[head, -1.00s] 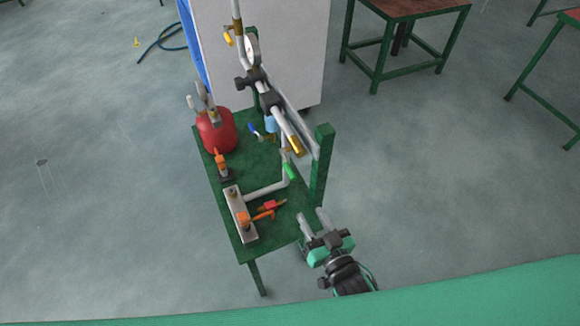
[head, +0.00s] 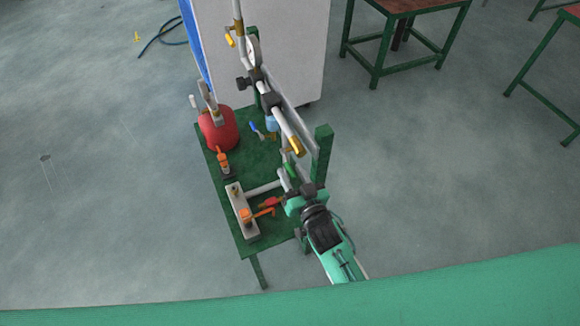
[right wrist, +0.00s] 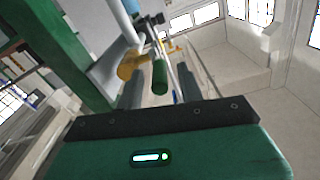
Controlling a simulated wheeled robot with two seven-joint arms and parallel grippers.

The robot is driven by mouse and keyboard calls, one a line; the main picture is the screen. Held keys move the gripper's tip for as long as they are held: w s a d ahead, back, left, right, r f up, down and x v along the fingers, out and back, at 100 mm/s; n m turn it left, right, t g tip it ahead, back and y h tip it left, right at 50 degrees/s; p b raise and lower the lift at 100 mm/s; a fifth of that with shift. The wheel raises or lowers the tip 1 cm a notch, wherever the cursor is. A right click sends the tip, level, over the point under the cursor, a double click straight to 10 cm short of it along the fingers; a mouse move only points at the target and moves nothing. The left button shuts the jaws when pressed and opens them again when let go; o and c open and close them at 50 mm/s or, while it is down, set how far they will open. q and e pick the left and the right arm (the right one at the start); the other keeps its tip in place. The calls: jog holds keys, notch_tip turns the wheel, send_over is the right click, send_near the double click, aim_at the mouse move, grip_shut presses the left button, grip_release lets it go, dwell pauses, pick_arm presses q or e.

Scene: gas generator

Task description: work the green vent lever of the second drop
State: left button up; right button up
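The green vent lever (head: 290,167) hangs below the brass valve at the low end of a pipe drop over the green bench. In the right wrist view the green lever (right wrist: 160,76) stands between the two fingers, with a gap on each side. My right gripper (head: 294,177) is open at the lever, its fingertips close to it. It also shows from behind in the right wrist view (right wrist: 160,88). Whether a finger touches the lever cannot be told. My left gripper is not in view.
The green bench (head: 265,155) carries a red cylinder (head: 219,129), a metal block (head: 242,212) with orange-handled parts, and a red-handled tool (head: 270,202). A green post (head: 320,157) stands close beside my right gripper. Open floor lies to the right.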

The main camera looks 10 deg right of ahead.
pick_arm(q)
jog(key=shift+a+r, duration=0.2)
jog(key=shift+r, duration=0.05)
pick_arm(e)
jog(key=shift+x, duration=0.8)
